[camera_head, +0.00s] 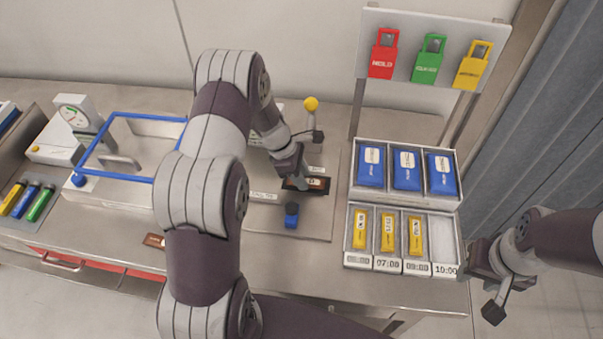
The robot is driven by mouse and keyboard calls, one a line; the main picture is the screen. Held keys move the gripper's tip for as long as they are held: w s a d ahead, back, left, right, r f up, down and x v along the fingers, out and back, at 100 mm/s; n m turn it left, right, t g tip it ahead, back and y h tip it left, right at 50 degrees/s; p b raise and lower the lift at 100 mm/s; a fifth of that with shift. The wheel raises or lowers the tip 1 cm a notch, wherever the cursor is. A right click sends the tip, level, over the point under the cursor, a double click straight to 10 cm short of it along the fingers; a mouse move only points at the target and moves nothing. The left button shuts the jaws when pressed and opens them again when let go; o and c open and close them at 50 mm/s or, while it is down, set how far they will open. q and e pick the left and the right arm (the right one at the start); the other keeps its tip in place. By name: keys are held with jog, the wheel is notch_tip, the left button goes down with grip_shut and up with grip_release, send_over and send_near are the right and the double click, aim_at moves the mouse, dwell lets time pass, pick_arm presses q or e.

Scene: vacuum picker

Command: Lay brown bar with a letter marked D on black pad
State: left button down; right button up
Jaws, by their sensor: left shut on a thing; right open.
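The brown bar with a white label marked D (316,182) is between the fingers of my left gripper (296,181), which is shut on it. A dark surface that looks like the black pad (320,192) lies right at the bar, mostly covered by it and the gripper. I cannot tell whether bar and pad touch. My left arm crosses the middle of the view and hides part of the bench. My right gripper (480,285) is open and empty, off the bench's right end beside the trays.
A blue knob (291,216) stands just in front of the pad, and a yellow ball-topped lever (311,104) behind it. Another brown piece (154,241) lies by the front edge. Trays of blue packs (407,170) and yellow bars (387,232) stand to the right.

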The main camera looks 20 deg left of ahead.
pick_arm(q)
jog(key=shift+s+f+b, duration=0.1)
jog(key=shift+f+b, duration=0.2)
jog(key=shift+f, duration=0.25)
jog(key=c, duration=0.8)
grip_release()
jog(key=d+b+v, duration=0.1)
jog(key=v, duration=1.2)
jog(key=s+d+r+m+y, duration=0.1)
jog(key=s+d+m, duration=0.1)
jog(key=s+m, duration=0.3)
jog(key=s+d+m+y, duration=0.2)
jog(key=s+m, duration=0.4)
jog(key=m, duration=0.3)
jog(key=s+d+r+m+y, duration=0.1)
jog(key=s+d+m, duration=0.3)
jog(key=m, duration=0.3)
jog(key=shift+s+d+r, duration=0.1)
jog(key=shift+s+r, duration=0.05)
jog(key=shift+s, duration=0.25)
jog(key=shift+s+d+r, duration=0.15)
jog(key=shift+s, duration=0.25)
